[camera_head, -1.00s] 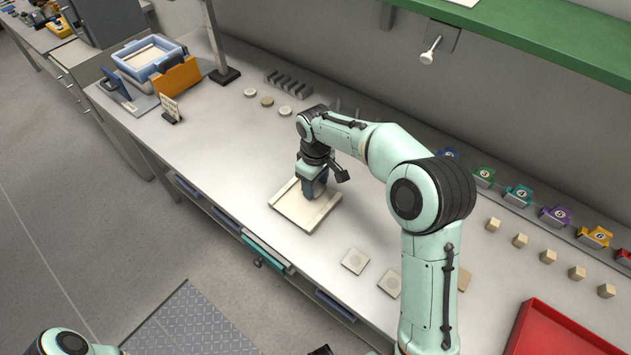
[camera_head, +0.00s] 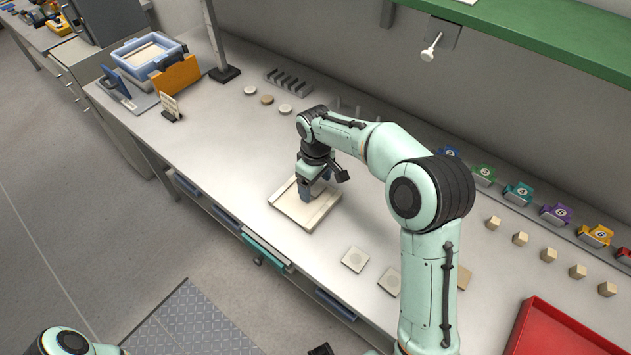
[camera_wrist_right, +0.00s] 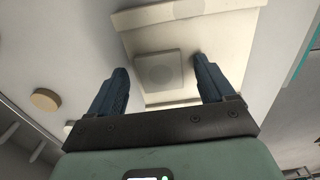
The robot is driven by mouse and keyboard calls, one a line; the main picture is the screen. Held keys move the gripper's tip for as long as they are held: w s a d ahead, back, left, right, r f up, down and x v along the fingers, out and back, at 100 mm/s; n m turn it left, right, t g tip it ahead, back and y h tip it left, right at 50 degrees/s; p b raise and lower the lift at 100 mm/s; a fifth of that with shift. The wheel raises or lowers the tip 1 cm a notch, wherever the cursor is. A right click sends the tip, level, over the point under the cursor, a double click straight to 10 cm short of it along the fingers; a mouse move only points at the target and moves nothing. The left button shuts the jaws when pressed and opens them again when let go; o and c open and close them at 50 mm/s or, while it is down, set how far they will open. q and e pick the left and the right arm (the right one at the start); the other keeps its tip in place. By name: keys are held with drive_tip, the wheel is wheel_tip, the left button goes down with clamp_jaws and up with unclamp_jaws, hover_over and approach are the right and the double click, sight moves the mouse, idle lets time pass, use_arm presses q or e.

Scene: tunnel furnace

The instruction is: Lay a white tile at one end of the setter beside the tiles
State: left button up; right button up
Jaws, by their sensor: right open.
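The setter (camera_head: 291,207) is a pale, shallow square plate with raised strips, lying on the bench below my right gripper (camera_head: 314,190). In the right wrist view, a white square tile (camera_wrist_right: 158,70) with a round mark lies flat on the setter (camera_wrist_right: 138,40). The open fingers of my right gripper (camera_wrist_right: 160,66) stand on either side of this tile, apart from it. Two more pale square tiles, a nearer one (camera_head: 354,260) and another (camera_head: 390,282), lie on the bench right of the setter. My left gripper is out of view.
A tan square piece (camera_head: 463,280) is partly hidden by my right arm. A red tray (camera_head: 560,330) is at the lower right. Small blocks (camera_head: 520,239) and numbered coloured holders (camera_head: 518,194) line the back right. Round discs (camera_head: 267,100) lie behind the setter.

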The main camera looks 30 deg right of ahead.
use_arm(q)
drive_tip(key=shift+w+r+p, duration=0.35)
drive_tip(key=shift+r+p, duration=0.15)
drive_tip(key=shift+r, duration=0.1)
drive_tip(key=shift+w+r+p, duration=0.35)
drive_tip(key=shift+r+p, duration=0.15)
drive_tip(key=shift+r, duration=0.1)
use_arm(e)
wheel_tip(320, 180, up, 13)
drive_tip(key=shift+r, duration=0.2)
